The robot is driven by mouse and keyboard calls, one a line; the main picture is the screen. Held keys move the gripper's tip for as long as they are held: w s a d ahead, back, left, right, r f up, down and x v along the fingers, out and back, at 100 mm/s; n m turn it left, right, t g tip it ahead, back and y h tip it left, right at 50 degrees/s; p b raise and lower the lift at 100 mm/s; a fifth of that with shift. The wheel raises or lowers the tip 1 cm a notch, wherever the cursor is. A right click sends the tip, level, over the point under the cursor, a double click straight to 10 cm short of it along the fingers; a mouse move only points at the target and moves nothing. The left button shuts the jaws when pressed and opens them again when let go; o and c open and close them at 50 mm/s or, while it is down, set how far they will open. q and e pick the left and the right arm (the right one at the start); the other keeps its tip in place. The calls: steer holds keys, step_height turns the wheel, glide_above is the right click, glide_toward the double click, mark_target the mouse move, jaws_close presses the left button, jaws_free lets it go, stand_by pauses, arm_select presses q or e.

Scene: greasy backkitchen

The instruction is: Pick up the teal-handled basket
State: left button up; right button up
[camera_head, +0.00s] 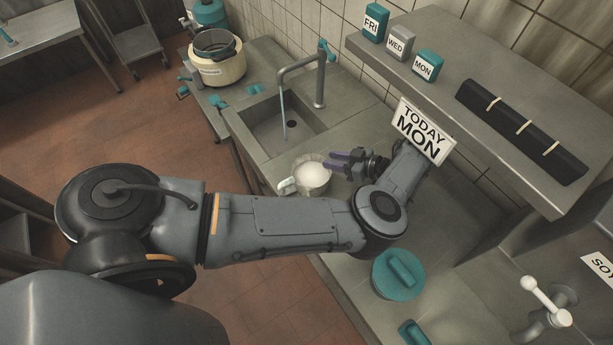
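My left arm crosses the view from the left. No basket with a teal handle is clearly recognisable. A cream round pot (218,71) at the back left has a dark ring-shaped insert (214,42) and teal fittings beside it; whether that insert is a basket I cannot tell. My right gripper is not in view.
A sink (286,124) with a tall tap (318,82) lies behind the cup. A raised shelf at right holds day-labelled blocks (397,44) and a dark roll (521,130). A teal lidded container (398,274) stands on the front counter. A "TODAY MON" sign (421,131) stands near my wrist.

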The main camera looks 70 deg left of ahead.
arm_select(q)
steer(key=shift+a+r+p+x, duration=0.15)
steer(key=shift+p+x, duration=0.5)
steer(key=shift+x, duration=0.5)
steer(key=shift+a+r+p+x, duration=0.1)
steer(key=shift+r+p+x, duration=0.1)
steer(key=shift+p+x, duration=0.7)
steer(key=shift+x, duration=0.8)
steer(key=shift+w+f, duration=0.15)
steer(key=shift+f, duration=0.05)
jaws_close()
